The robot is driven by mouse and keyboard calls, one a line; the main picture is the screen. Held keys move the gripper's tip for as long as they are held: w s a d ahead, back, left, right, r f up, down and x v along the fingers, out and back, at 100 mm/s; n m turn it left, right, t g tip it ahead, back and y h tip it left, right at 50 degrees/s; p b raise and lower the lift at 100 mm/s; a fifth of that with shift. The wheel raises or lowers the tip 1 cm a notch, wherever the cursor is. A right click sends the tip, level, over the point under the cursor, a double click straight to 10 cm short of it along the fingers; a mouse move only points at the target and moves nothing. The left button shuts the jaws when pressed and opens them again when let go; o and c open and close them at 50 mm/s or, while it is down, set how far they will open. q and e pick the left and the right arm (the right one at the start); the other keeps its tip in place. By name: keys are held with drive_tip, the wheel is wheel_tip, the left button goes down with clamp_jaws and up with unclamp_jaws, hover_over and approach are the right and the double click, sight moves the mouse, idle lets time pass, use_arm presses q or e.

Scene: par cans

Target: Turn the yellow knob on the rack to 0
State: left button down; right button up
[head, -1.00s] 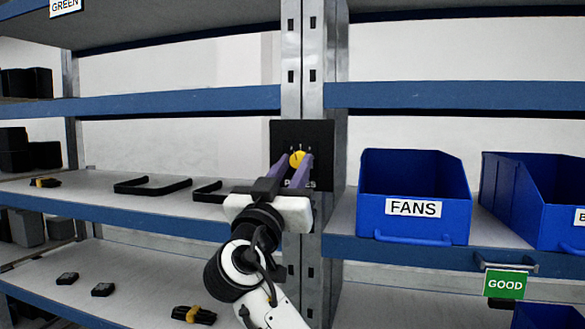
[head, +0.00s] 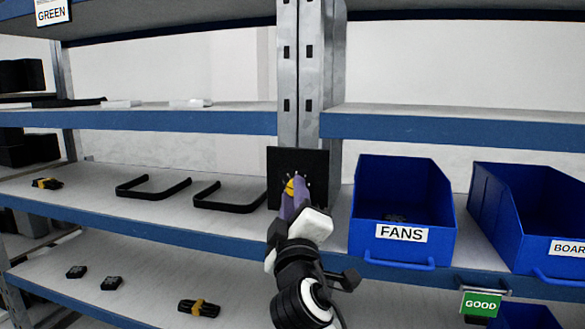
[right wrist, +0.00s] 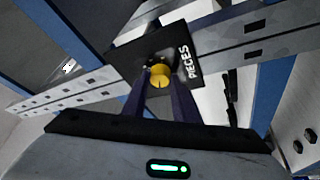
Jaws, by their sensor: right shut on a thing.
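The yellow knob (head: 291,187) sits on a black panel (head: 312,165) fixed to the metal rack post. Pale marks ring the knob, but I cannot read the digits. My right gripper (head: 293,203) is shut on the knob, its purple fingers on either side of it and rolled over to one side. In the right wrist view the knob (right wrist: 160,77) shows between the fingertips, with a dark line on its face. The panel (right wrist: 180,52) there bears the word PIECES. The fingers hide part of the knob in the head view. My left gripper is not in view.
A blue bin marked FANS (head: 402,250) stands right of the panel, with another blue bin (head: 520,215) beyond it. Black handle-shaped parts (head: 229,204) lie on the shelf to the left. A green GOOD sign (head: 481,304) hangs below the bins.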

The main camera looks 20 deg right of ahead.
use_arm(q)
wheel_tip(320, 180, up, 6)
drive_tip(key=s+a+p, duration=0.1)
drive_tip(key=p, duration=0.5)
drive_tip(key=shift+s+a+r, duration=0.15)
use_arm(e)
drive_tip(key=shift+d+r+n+g+y, duration=0.1)
drive_tip(key=shift+n+g+y, duration=0.4)
drive_tip(key=shift+n, duration=1.25)
drive_tip(key=shift+a+r+n+g+y, duration=0.15)
drive_tip(key=shift+n+g+y, duration=0.35)
drive_tip(key=shift+n, duration=1.3)
drive_tip(key=shift+d+r+n+g+y, duration=0.25)
drive_tip(key=shift+n+g, duration=0.45)
drive_tip(key=shift+n, duration=1.05)
drive_tip(key=shift+f, duration=0.15)
drive_tip(key=o, duration=1)
drive_tip(key=shift+o, duration=0.2)
drive_tip(key=shift+a, duration=0.1)
drive_tip(key=shift+s, duration=0.1)
